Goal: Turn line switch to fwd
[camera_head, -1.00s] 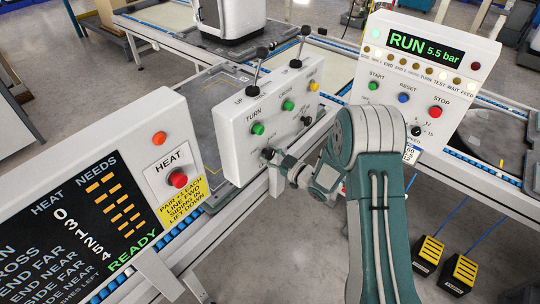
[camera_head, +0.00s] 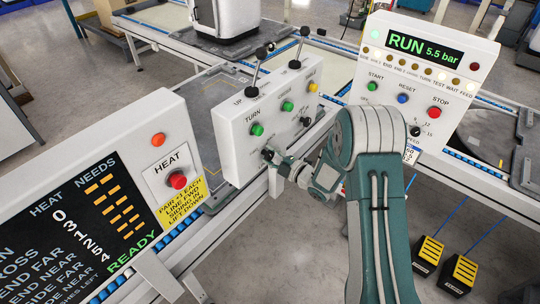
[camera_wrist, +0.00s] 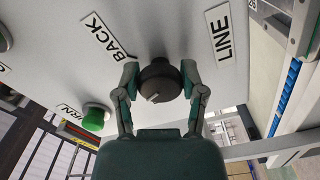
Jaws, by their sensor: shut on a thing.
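The line switch is a dark round knob (camera_wrist: 160,82) on the white control box, between a BACK label (camera_wrist: 107,36) and a LINE label (camera_wrist: 219,33) in the wrist view. A pale pointer mark on it slants toward the lower left there. My gripper (camera_wrist: 162,84) has one finger on each side of the knob and is shut on it. In the head view my gripper (camera_head: 271,157) is at the lower front of the control box (camera_head: 238,158), below the green TURN button (camera_head: 257,129). The knob is mostly hidden there. I cannot read a FWD label.
Another dark knob (camera_head: 306,121) sits to the right on the same box. Two levers (camera_head: 256,68) rise from its top. The HEAT panel (camera_head: 155,170) stands left, and the RUN panel (camera_head: 425,75) right. Yellow pedals (camera_head: 428,252) are on the floor.

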